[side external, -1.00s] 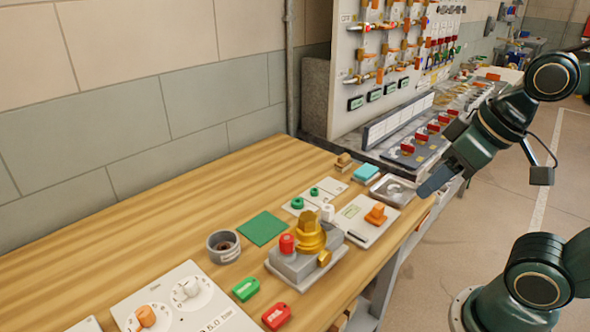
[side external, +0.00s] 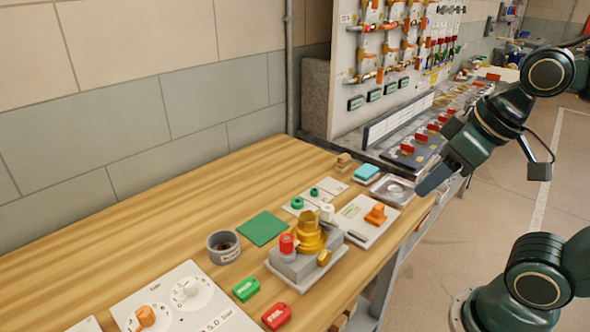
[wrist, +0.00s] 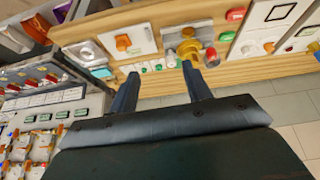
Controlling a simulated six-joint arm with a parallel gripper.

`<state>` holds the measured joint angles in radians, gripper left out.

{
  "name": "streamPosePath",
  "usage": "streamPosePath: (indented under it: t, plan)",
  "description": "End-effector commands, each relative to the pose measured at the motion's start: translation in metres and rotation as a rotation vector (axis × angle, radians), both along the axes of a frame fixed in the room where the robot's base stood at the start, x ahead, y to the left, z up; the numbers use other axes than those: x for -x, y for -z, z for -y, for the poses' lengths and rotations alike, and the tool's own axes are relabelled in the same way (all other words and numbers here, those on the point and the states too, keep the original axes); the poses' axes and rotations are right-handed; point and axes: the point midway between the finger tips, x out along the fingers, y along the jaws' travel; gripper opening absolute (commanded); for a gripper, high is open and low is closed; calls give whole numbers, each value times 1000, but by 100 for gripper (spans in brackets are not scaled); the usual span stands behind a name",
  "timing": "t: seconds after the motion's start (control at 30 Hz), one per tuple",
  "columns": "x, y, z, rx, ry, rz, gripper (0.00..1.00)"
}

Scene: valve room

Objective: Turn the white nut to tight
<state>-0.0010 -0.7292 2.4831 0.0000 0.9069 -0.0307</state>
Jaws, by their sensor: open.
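The white nut (side external: 327,213) is a small white cylinder at the back right of a grey block (side external: 285,262), beside the brass valve body (side external: 310,236). It also shows in the wrist view (wrist: 171,59), just left of the brass part. A red nut (side external: 286,244) is on the opposite side of the brass. My gripper (side external: 428,187) is off the front right edge of the bench, well apart from the nut. In the wrist view my gripper (wrist: 160,75) is open, with nothing between its fingers.
A white panel with an orange knob (side external: 375,214) lies right of the block. A grey cup (side external: 223,246), a green mat (side external: 262,228), green and red tags (side external: 246,289) and a dial panel (side external: 175,305) lie around it. The back left of the bench is clear.

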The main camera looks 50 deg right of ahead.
Motion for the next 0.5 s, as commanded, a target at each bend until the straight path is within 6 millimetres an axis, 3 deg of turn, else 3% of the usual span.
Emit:
streamPosePath:
  t: [0.27,0.5]
  plan:
    - [-28,-11,-2,83,-184,-81,49]
    - [-68,-18,-5,175,-444,-180,49]
